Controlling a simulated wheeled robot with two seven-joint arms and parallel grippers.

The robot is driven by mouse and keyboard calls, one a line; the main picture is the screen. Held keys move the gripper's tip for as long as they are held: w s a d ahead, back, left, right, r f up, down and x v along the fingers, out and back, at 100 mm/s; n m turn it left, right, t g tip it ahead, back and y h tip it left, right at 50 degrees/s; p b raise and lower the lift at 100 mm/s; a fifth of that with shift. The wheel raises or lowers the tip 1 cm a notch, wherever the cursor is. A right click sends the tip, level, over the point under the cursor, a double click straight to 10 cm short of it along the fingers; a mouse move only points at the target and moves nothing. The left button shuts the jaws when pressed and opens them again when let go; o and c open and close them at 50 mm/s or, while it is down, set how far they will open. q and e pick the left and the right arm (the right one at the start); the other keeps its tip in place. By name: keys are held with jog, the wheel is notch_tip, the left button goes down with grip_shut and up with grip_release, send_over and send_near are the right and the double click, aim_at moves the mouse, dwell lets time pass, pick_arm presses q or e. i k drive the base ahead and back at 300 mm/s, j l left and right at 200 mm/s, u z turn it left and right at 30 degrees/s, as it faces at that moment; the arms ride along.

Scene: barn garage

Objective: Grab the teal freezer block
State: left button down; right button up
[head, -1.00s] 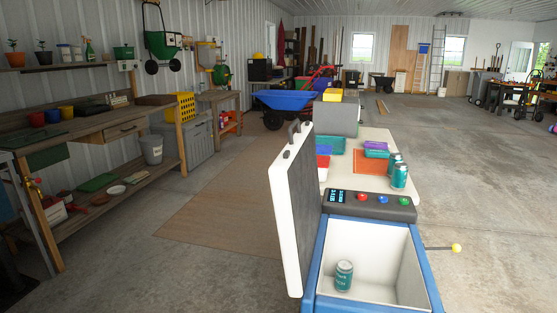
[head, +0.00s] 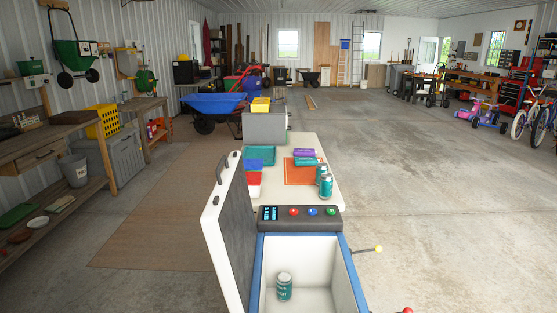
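On the white table (head: 326,168) behind the cooler, a small teal block (head: 306,161) lies under a purple block (head: 303,152), at the back of an orange mat (head: 301,176). It looks like the teal freezer block, but it is small and partly covered. A larger teal box-like thing (head: 262,154) stands farther left on the table. Teal cans (head: 326,187) stand at the table's right edge, and one teal can (head: 284,287) stands inside the open cooler (head: 331,262). Neither of my grippers is in view.
The cooler's raised lid (head: 228,243) stands on its left, hiding part of the table. A panel with coloured buttons (head: 299,217) is at its back edge. A yellow-tipped lever (head: 378,249) sticks out right. A workbench (head: 40,150) lines the left wall.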

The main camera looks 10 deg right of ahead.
aim_at(308, 161)
jog(key=i+l+z, duration=0.2)
jog(key=l+z, duration=0.25)
jog(key=l, duration=0.25)
jog(key=i+l+z, duration=0.3)
jog(key=l+z, duration=0.2)
jog(key=i+l+z, duration=0.45)
jog(key=l, duration=0.15)
jog(key=i+l+z, duration=0.45)
jog(key=i+u, duration=0.35)
jog(key=i, duration=0.15)
jog(key=i+l+u, duration=0.15)
jog(key=i+u, duration=0.2)
jog(key=i+j+u, duration=0.1)
jog(key=i+u, duration=0.35)
jog(key=i+l+u, duration=0.1)
jog(key=i+u, duration=0.4)
jog(key=i+l+u, duration=0.45)
jog(key=i, duration=0.15)
jog(key=i+l+u, duration=0.35)
jog(key=u, duration=0.15)
jog(key=i, duration=0.1)
